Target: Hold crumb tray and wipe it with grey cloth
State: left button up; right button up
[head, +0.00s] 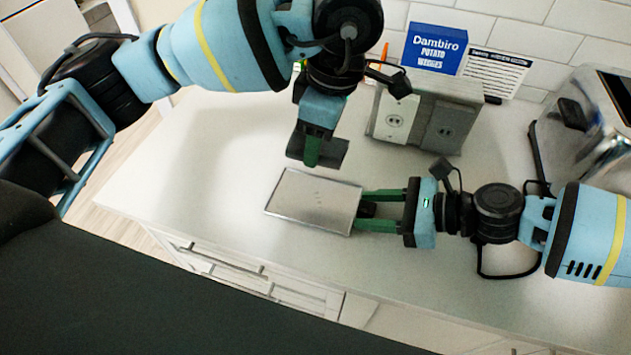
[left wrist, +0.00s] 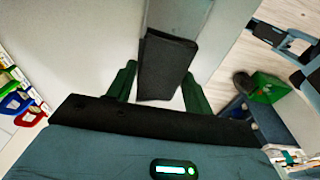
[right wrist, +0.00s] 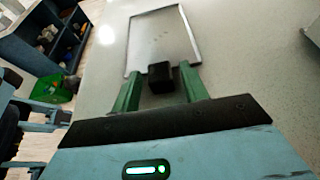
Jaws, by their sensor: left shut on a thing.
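The crumb tray (head: 312,203) is a flat, shallow silver rectangle on the white counter, with a few dark specks on it. A small black handle block (right wrist: 160,77) sits at its near edge in the right wrist view. My right gripper (head: 366,210) has its fingers spread on both sides of this block, with gaps visible. My left gripper (head: 310,160) is shut on the folded dark grey cloth (left wrist: 168,65), pointing down beyond the tray's far edge in the head view. The cloth appears apart from the tray. Part of the tray (left wrist: 180,14) also shows in the left wrist view.
A shiny appliance (head: 595,120) is at the right. The counter left of the tray is clear.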

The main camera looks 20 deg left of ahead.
jog(key=shift+o, duration=0.3)
jog(key=shift+d, duration=0.1)
jog(key=shift+d+r, duration=0.15)
jog(key=shift+d, duration=0.05)
jog(key=v, duration=1.1)
jog(key=shift+d, duration=0.25)
pick_arm(q)
jog(key=shift+s, duration=0.1)
pick_arm(e)
jog(key=shift+s, duration=0.15)
